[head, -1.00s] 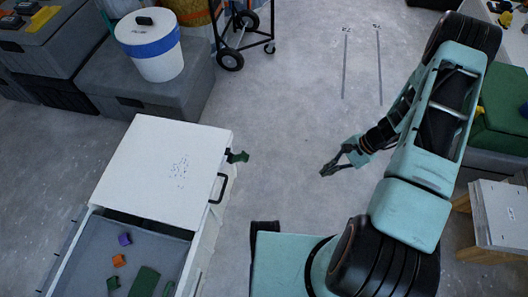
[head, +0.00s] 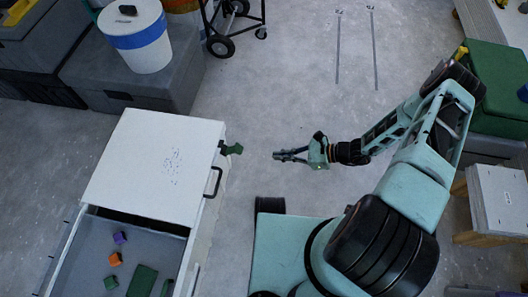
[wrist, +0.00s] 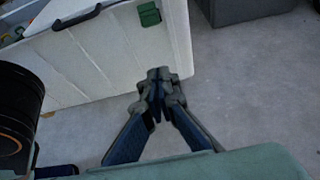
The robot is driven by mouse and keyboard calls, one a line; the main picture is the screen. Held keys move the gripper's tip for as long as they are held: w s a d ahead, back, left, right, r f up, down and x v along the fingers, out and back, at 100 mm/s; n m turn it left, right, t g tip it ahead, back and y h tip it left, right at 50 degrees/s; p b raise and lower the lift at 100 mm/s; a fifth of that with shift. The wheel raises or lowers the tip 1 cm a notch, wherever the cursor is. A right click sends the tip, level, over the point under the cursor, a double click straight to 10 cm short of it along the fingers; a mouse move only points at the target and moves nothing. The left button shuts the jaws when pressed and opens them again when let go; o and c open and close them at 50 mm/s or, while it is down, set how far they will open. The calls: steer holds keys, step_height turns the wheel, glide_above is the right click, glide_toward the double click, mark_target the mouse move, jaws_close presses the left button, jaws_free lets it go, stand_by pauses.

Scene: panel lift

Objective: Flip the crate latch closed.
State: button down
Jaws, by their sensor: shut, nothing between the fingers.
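The white crate (head: 130,175) stands at the left in the head view, and its side wall shows in the wrist view (wrist: 105,62). A green latch (head: 232,149) sticks out from the crate's right side near its top edge. It also shows in the wrist view (wrist: 149,14), at the top of the wall. My gripper (head: 277,156) is shut and empty, to the right of the latch with a clear gap between them. In the wrist view its fingertips (wrist: 158,76) meet below the latch in the picture.
A black handle (head: 213,182) sits on the crate's side near the latch. An open drawer (head: 85,255) below holds small coloured blocks. Grey bins, a white bucket (head: 140,40) and a black cart (head: 228,25) stand behind. The floor between gripper and crate is clear.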

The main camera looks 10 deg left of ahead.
mark_target(233, 150)
steer(key=a+f+b, duration=0.1)
steer(key=a+b, duration=0.2)
steer(key=a, duration=0.7)
steer(key=shift+w+a, duration=0.4)
steer(key=shift+r, duration=0.15)
steer(key=shift+r+h+p, duration=0.1)
steer(key=shift+h+p, duration=0.2)
steer(key=shift+p, duration=0.25)
